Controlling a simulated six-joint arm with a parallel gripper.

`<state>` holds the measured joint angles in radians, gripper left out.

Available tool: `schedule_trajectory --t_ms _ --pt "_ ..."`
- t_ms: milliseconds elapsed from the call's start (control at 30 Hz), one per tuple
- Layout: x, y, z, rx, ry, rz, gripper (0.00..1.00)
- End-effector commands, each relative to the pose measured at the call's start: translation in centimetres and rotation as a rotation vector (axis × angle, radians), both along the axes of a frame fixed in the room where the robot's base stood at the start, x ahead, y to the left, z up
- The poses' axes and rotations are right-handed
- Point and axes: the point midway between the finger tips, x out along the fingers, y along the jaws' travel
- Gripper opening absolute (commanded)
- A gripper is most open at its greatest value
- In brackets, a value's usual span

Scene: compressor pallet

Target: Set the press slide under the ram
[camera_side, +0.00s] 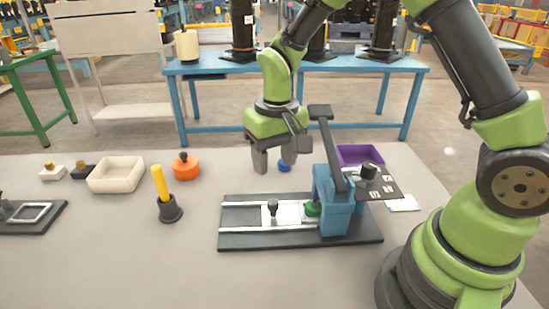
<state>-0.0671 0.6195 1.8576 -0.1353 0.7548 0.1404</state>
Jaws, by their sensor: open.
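The press has a blue frame (335,200) and a dark raised lever (330,145), on a black base (255,240) with pale rails. The press slide (288,213) is a white plate between the rails, with a black knob (273,208) standing on it. A green round piece (312,209) sits at its right end, beside the blue frame. The ram is hidden, so I cannot tell whether the piece is under it. My gripper (275,161) is open and empty, pointing down above and behind the slide, apart from the knob.
A purple bin (360,154) and a dark panel with a knob (376,182) are right of the press. A small blue item (284,166) lies behind it. An orange pot (186,167), a black cup with a yellow rod (170,207) and a cream tray (116,174) stand left.

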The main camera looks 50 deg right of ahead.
Motion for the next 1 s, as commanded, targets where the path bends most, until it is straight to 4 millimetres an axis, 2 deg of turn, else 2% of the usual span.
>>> schedule_trajectory --t_ms 133,233,500,700,833,1000 --pt "0.02 0.02 -0.04 0.0 0.007 -0.101 0.5" --pt "0.04 0.04 -0.07 0.0 0.02 -0.304 0.5" --pt "0.22 0.09 -0.1 -0.008 0.062 -1.121 0.5" --pt "0.29 0.12 -0.14 -0.02 0.082 -1.627 0.5" --pt "0.33 0.12 -0.15 -0.026 0.086 -1.81 0.5" --pt "0.27 0.15 -0.83 -0.031 0.091 -1.883 0.5"
